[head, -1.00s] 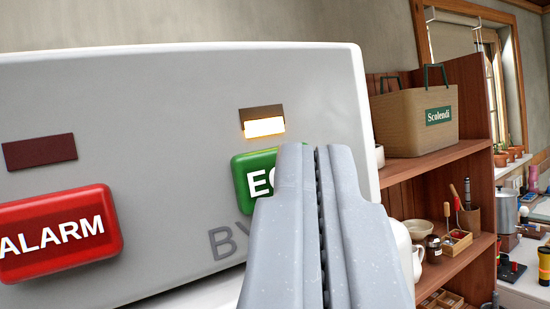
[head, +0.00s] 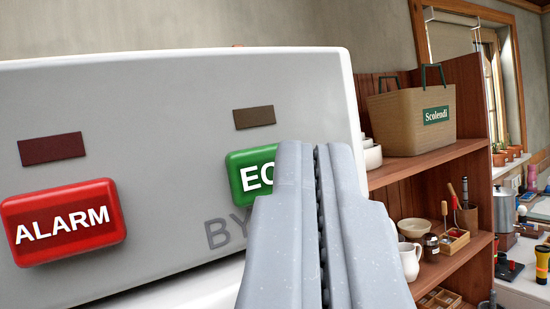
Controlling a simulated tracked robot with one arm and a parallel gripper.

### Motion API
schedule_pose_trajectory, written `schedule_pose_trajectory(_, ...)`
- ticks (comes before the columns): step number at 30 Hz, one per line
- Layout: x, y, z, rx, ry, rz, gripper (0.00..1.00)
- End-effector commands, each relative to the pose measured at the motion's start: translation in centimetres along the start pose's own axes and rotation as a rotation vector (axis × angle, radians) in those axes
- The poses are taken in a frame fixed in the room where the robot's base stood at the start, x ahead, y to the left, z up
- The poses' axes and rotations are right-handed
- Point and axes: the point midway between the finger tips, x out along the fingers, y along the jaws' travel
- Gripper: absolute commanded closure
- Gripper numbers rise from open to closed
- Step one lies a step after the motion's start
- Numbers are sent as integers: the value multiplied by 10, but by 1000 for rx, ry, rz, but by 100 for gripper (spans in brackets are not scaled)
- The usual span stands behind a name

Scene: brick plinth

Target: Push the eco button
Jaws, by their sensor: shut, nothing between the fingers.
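The green eco button (head: 246,175) sits on the right part of a grey panel with a white rim (head: 160,115). Its white letters "EC" show; the rest is hidden behind my gripper. A small indicator (head: 254,117) above it is dark brown and unlit. My gripper (head: 316,150) is shut and empty, its fingertips overlapping the button's right side in the view. I cannot tell whether they touch it. Grey lettering "BY" (head: 228,233) shows below the button, partly hidden.
A red ALARM button (head: 63,222) with an unlit dark red indicator (head: 52,148) is on the panel's left. To the right, a wooden shelf (head: 430,162) holds a Scolendi basket (head: 412,118), bowls and a white jug (head: 409,260).

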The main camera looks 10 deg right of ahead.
Motion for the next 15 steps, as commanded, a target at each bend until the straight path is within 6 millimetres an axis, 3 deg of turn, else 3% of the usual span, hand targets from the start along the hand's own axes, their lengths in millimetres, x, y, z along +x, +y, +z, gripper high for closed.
schedule_pose_trajectory(8,-3,2,-2,1,1,0,100)
schedule_pose_trajectory(15,-18,13,-11,2,3,2,100)
